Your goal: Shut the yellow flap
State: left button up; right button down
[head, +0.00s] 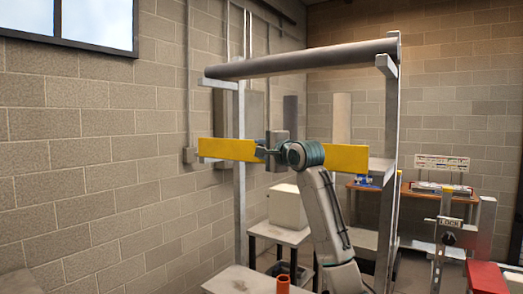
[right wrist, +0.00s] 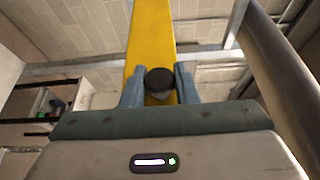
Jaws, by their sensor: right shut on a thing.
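The yellow flap (head: 345,158) is a long flat bar that spans the metal frame at mid height in the head view. It also shows in the right wrist view (right wrist: 152,32), running up from between the fingers. My right gripper (head: 262,152) is in front of the flap, left of its middle. In the right wrist view my right gripper (right wrist: 160,90) has its two blue fingers on either side of a dark round knob (right wrist: 160,80) on the flap and is shut on it. My arm hides part of the flap. My left gripper is not in view.
A metal frame with a thick grey roller (head: 305,59) across its top surrounds the flap. Behind it are a white box (head: 287,206) on a small table and an orange desk (head: 412,196). An orange cylinder (head: 283,284) stands low in front. A red-topped object (head: 487,277) is at right.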

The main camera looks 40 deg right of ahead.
jog(key=shift+r, duration=0.1)
jog(key=c, duration=1.5)
grip_release()
jog(key=o, duration=0.3)
jog(key=shift+w+a, duration=0.1)
jog(key=shift+w, duration=0.1)
jog(key=s+b, duration=0.2)
jog(key=s, duration=0.1)
jog(key=s+b, duration=0.2)
jog(key=s, duration=0.2)
jog(key=s+b, duration=0.1)
jog(key=s, duration=0.2)
jog(key=shift+s+a+b, duration=0.25)
jog(key=shift+s+b, duration=0.15)
